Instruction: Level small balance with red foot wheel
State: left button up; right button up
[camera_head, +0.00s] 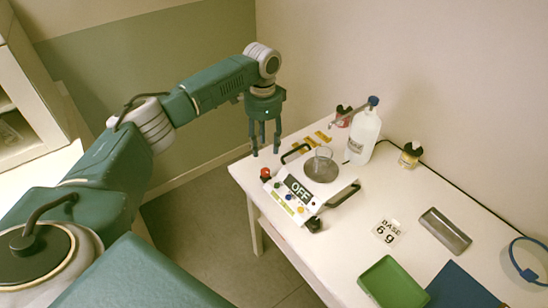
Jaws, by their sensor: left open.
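The small balance (291,205) stands at the left end of the white table. Its front display reads OFF, with small coloured buttons below it. The red foot wheel (265,173) is at its left corner, on a black base. A black foot wheel (314,224) is at its front right corner. Whether the balance is level cannot be told. My right gripper is not in view.
A BASE 6 g card (388,232), grey tray (445,231), green tray (392,284), blue mat (459,288) and blue ring lie right. Open floor lies left.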

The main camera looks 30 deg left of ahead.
pick_arm(q)
jog(key=p, duration=0.1)
send_over(265, 171)
jog(key=f, duration=0.5)
jog(key=shift+s+f, duration=0.15)
jog(key=shift+s, duration=0.05)
jog(key=f, duration=0.3)
jog(key=shift+w+f, duration=0.1)
jog(key=shift+w, duration=0.15)
jog(key=shift+f, duration=1)
grip_shut()
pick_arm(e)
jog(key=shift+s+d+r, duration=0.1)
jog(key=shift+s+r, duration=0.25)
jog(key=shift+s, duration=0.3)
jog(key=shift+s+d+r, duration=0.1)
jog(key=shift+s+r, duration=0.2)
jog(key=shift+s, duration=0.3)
